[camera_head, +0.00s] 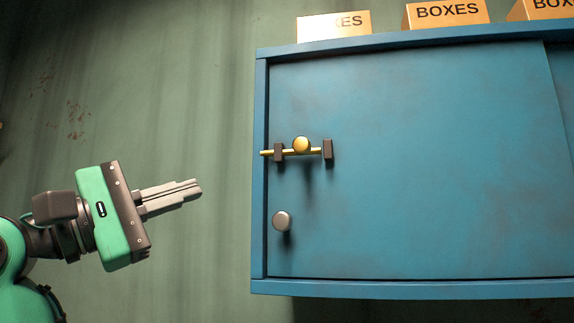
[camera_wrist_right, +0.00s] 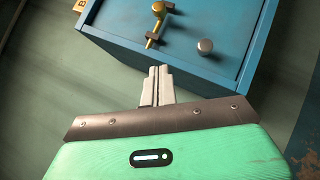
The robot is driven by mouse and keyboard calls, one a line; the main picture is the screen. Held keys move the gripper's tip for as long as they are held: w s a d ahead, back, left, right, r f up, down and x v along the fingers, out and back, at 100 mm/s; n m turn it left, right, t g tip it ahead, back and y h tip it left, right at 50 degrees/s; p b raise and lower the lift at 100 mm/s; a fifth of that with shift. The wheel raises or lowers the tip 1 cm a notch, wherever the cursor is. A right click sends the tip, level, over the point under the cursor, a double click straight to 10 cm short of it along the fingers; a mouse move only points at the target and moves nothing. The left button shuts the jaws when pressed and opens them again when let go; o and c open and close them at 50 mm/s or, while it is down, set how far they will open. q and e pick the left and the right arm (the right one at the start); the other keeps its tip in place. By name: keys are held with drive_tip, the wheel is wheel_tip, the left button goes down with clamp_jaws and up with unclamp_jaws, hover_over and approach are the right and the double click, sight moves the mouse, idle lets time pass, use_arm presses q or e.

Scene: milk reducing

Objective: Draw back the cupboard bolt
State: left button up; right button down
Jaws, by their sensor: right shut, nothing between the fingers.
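The bolt is a brass rod with a round brass knob (camera_head: 301,145), held by two dark brackets on the blue cupboard door (camera_head: 420,160). The rod lies level, and its left end reaches past the left bracket over the cupboard's left frame (camera_head: 260,200). The brass knob stands between the brackets, nearer the right one. The bolt knob also shows at the top of the right wrist view (camera_wrist_right: 158,8). My right gripper (camera_head: 198,188) is shut and empty, left of and lower than the bolt, apart from the cupboard. Its closed fingers point toward the cupboard. My left gripper is not in view.
A grey round door knob (camera_head: 281,221) sticks out below the bolt. Several cardboard boxes (camera_head: 447,13) marked BOXES stand on the cupboard top. The green wall (camera_head: 190,80) is behind. The space between my right gripper and the cupboard is clear.

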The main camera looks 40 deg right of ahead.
drive_tip(key=shift+s+d+r+m, duration=0.1)
drive_tip(key=shift+s+r+m, duration=0.25)
drive_tip(key=shift+s, duration=0.35)
drive_tip(key=shift+d+r, duration=0.1)
drive_tip(key=p, duration=0.5)
approach(288, 149)
drive_tip(key=d, duration=0.3)
drive_tip(key=s+d, duration=0.1)
drive_tip(key=s+r+p, duration=0.1)
drive_tip(key=shift+s+d, duration=0.3)
drive_tip(key=shift+d, duration=0.05)
